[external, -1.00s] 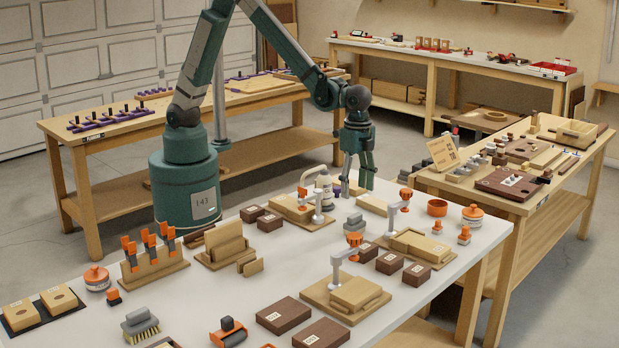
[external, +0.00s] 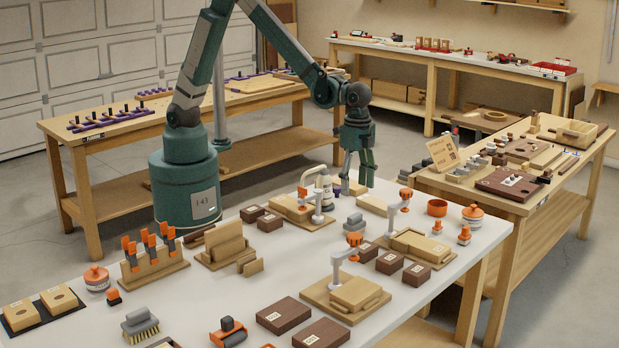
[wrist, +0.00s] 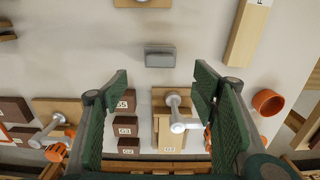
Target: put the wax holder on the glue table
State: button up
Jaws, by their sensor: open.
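A white-topped table (external: 290,258) fills the front of the external view; it bears clamps and a bottle and may be the glue table, though no sign confirms this. I cannot tell for sure which thing is the wax holder. A small grey block (external: 353,222) stands on this table and also shows in the wrist view (wrist: 160,57), ahead of the fingers. My gripper (external: 356,183) is above the far side of the white top, pointing down. Its fingers are apart with nothing between them; they frame the lower part of the wrist view (wrist: 160,88).
Brown labelled blocks (wrist: 127,126) and a clamp on a wooden board (wrist: 165,132) lie below the fingers. An orange cup (wrist: 268,102) is to the right. A wooden bench (external: 520,195) with blocks and a card stands at the right.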

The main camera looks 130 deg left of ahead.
jog(key=s+d+r+t, duration=0.2)
jog(key=s+d+r, duration=0.4)
jog(key=s+r, duration=0.15)
jog(key=s+d+r+t, duration=0.1)
jog(key=s+d+r, duration=0.4)
jog(key=s+r, duration=0.3)
jog(key=s+d+r+t, duration=0.2)
jog(key=s+d, duration=0.2)
jog(key=s, duration=0.4)
jog(key=s+d+r+t, duration=0.1)
jog(key=s+d+t, duration=0.1)
jog(key=s+d, duration=0.2)
jog(key=shift+s+r, duration=0.4)
jog(key=shift+s, duration=1.45)
